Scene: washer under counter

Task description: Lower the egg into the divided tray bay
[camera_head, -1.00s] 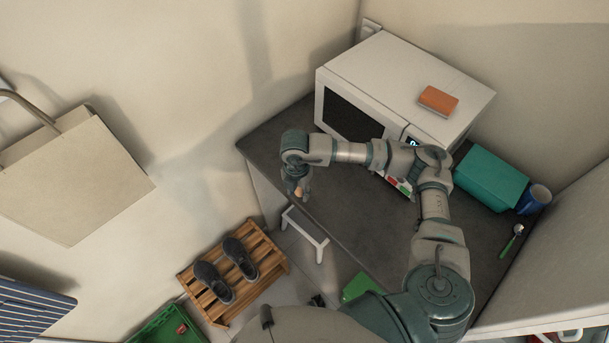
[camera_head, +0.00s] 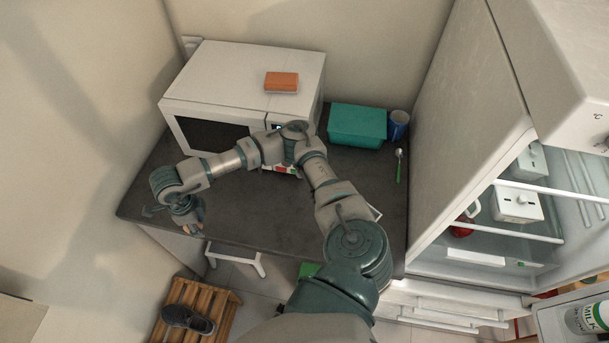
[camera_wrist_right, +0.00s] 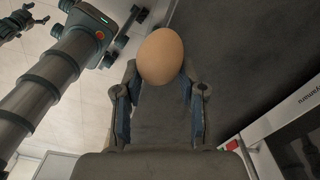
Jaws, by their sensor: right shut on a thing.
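My right gripper (camera_head: 190,218) is low over the left front edge of the dark counter (camera_head: 290,215) in the head view. In the wrist view my right gripper (camera_wrist_right: 160,80) is shut on a brown egg (camera_wrist_right: 161,55), held between its fingertips with dark counter behind it. The egg is hard to make out in the head view. I cannot identify a divided tray in either view. A dark claw, likely my left gripper (camera_wrist_right: 20,23), shows small at the wrist view's top left; its opening is unclear.
A white microwave (camera_head: 235,85) with an orange sponge (camera_head: 281,82) stands behind my arm. A teal box (camera_head: 357,125), blue cup (camera_head: 398,124) and green-handled spoon (camera_head: 399,166) are right of it. An open fridge (camera_head: 480,220) stands right. A white stool (camera_head: 236,257) is below the counter.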

